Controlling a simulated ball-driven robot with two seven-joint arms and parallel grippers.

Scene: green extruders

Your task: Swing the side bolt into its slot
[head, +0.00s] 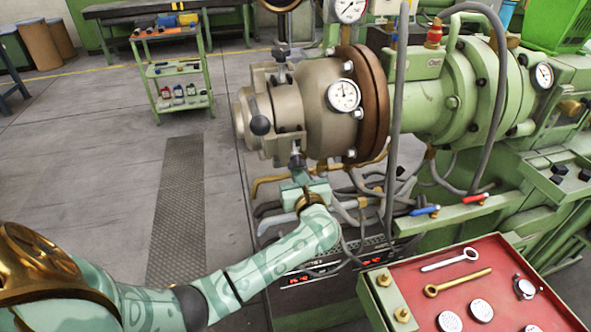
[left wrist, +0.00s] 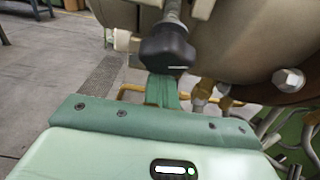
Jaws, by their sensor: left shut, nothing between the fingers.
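The tan extruder head (head: 305,95) carries several swing bolts with dark knobs. One knobbed bolt (head: 260,122) is on the side facing me, one (head: 281,52) stands at the top, and one (head: 297,160) hangs at the underside. My left gripper (head: 299,176) is just below the underside bolt, shut and empty. In the left wrist view, the dark knob (left wrist: 167,50) of a bolt is just above the shut green fingers (left wrist: 162,90). I cannot tell whether the fingertips touch the knob. My right gripper is not in view.
Grey hoses and yellow pipes (head: 270,182) run close beside and behind the gripper. A red tray (head: 470,270) with wrenches and round gauges is at lower right. A green tool cart (head: 178,85) stands at the back left. The floor left of the head is clear.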

